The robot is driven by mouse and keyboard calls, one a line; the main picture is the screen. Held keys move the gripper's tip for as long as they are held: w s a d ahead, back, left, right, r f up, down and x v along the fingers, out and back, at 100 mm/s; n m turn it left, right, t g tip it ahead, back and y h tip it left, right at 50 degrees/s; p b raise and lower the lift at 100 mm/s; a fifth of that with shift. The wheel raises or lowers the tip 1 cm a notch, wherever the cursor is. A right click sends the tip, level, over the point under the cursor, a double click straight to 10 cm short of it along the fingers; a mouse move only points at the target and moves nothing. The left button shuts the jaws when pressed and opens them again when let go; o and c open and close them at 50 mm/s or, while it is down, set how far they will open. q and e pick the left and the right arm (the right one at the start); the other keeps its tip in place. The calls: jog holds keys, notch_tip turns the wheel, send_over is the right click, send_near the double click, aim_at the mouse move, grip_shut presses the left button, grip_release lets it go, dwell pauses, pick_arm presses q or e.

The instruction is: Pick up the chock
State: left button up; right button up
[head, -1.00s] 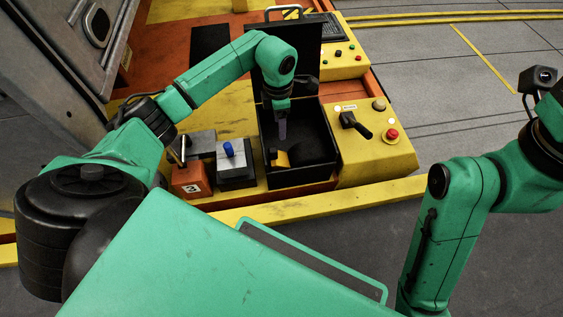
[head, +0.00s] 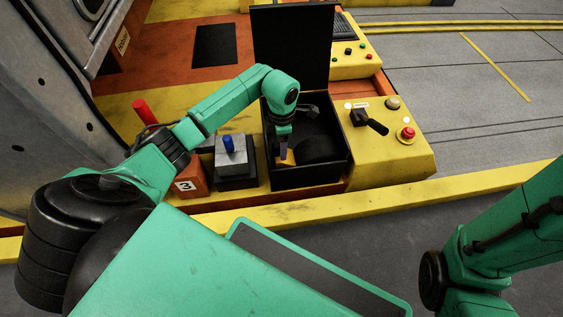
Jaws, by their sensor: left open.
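The chock shows as a small yellow piece (head: 290,159) low in the left part of an open black box (head: 308,177). Its full shape is hard to see, since my gripper and the dark interior hide part of it. My left gripper (head: 284,150) points down into the box, open, right over or beside the yellow piece. I cannot tell whether the fingers touch it. My right gripper is out of the picture; only part of that arm shows at the lower right.
The box lid (head: 290,50) stands upright behind. A control panel (head: 415,170) with a black lever (head: 372,122) and red button (head: 407,133) is to the right. A blue-knobbed block (head: 232,160) and an orange block marked 3 (head: 190,180) are to the left. A yellow rail (head: 470,182) runs in front.

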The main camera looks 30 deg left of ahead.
pick_arm(q)
grip_shut()
dwell(1.4)
